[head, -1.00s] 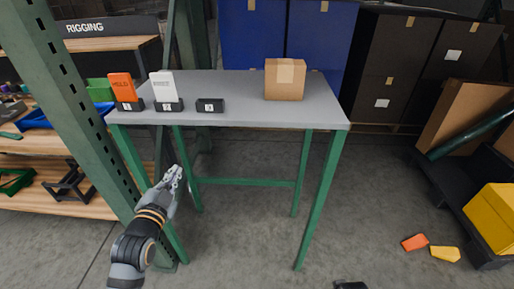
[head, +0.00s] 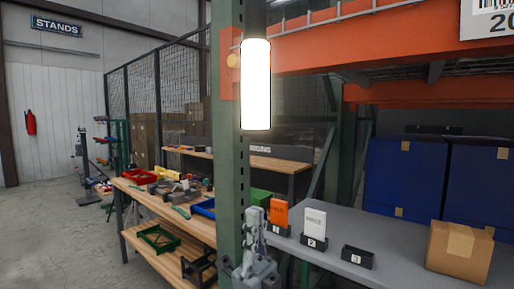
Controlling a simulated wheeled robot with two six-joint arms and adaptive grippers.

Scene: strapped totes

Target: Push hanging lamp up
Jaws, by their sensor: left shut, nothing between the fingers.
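The hanging lamp (head: 256,85) is a bright white glowing cylinder with a dark top and a dark lower rim. It hangs upright in the upper middle of the head view, in front of a green rack post. My left gripper (head: 254,212) points upward below the lamp, with a clear gap in the picture between its fingertips and the lamp's lower end. It is shut and empty. How far it is from the lamp in depth is hard to tell. My right gripper is not in view.
The green post (head: 228,150) stands close by the lamp and gripper. An orange beam (head: 390,40) crosses the upper right. A grey table (head: 345,265) at right holds small stands and a cardboard box (head: 459,252). A wooden bench (head: 165,205) with bins is at left.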

